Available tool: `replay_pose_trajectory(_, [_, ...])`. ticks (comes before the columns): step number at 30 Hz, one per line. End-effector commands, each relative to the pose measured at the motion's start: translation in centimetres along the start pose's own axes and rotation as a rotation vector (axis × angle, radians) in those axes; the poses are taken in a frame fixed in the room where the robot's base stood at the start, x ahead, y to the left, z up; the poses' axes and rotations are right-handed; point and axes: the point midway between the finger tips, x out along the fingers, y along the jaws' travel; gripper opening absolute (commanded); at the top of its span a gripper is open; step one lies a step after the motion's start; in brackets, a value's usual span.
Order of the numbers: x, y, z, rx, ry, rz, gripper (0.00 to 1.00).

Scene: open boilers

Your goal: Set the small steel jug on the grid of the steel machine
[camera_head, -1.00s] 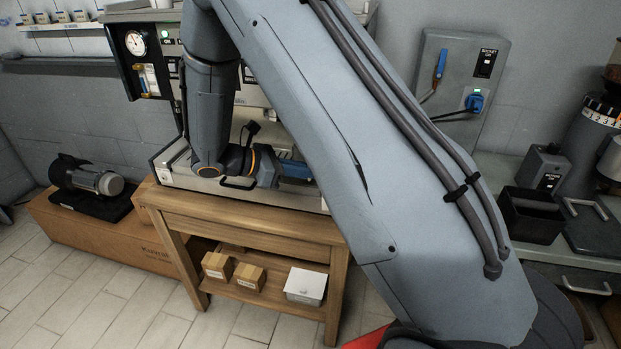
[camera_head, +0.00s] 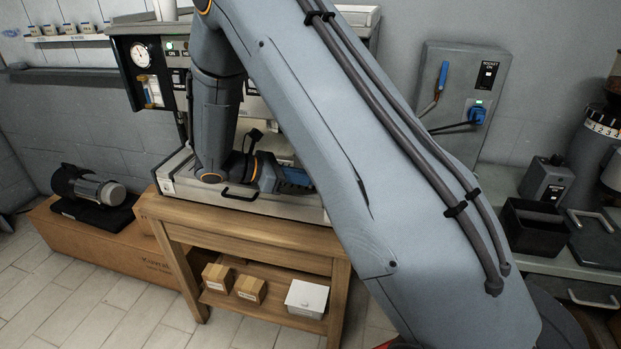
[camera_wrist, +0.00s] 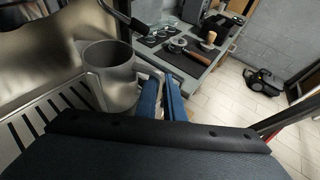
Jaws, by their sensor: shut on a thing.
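The small steel jug (camera_wrist: 110,77) stands upright, open top up, in the wrist view. My gripper (camera_wrist: 165,101) has its blue fingers shut on the jug's handle side, at the jug's right. The slotted grid (camera_wrist: 42,118) of the steel machine (camera_wrist: 40,50) lies below and left of the jug. The jug's base is at the grid's edge in the picture; I cannot tell whether it touches. In the head view my gripper (camera_head: 292,178) is low at the machine's front (camera_head: 240,196), and my arm hides the jug and most of the grid.
The machine stands on a wooden table (camera_head: 240,228) with small cartons (camera_head: 234,283) and a white box (camera_head: 306,298) on its shelf. A wall socket box (camera_head: 462,95) and a black bin (camera_head: 536,228) are at right. A counter with a portafilter (camera_wrist: 180,46) shows in the wrist view.

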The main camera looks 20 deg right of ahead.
Motion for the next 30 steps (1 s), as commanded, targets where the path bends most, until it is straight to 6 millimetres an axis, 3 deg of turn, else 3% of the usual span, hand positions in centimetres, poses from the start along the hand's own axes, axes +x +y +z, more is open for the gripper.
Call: replay_pose_trajectory(30, [0.5,0.0,-1.4,0.0,0.0,0.0,0.0])
